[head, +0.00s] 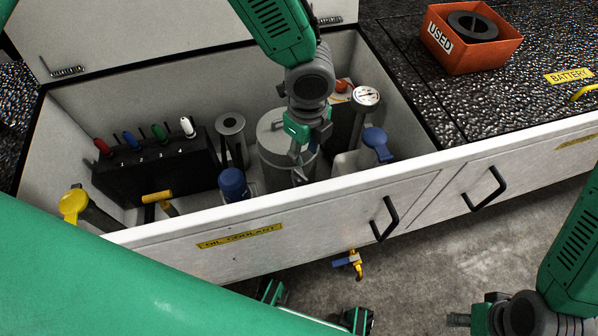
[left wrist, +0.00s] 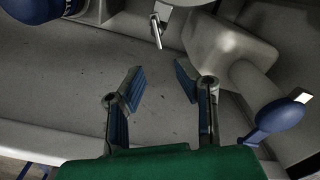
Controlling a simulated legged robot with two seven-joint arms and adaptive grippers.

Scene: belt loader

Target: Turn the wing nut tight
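A grey cylindrical canister (head: 286,160) stands in the open compartment, with my left gripper (head: 303,153) in front of its upper part. I cannot make out a wing nut clearly; the gripper and wrist hide part of the canister top. In the left wrist view, the gripper's two blue-padded fingers (left wrist: 156,88) are apart with nothing between them. A shiny metal lever-like part (left wrist: 157,30) sits beyond the fingertips, near the pale canister's edge. My right arm is at the bottom right of the head view; its gripper (head: 472,319) shows only partly and its opening is unclear.
A blue-capped white jug (head: 374,145) stands right of the gripper and a blue filter (head: 233,186) left of it. A rack of coloured handles (head: 155,163) stands further left. The compartment's white front rim (head: 280,212) is close by. A red USED bin (head: 459,55) is at upper right.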

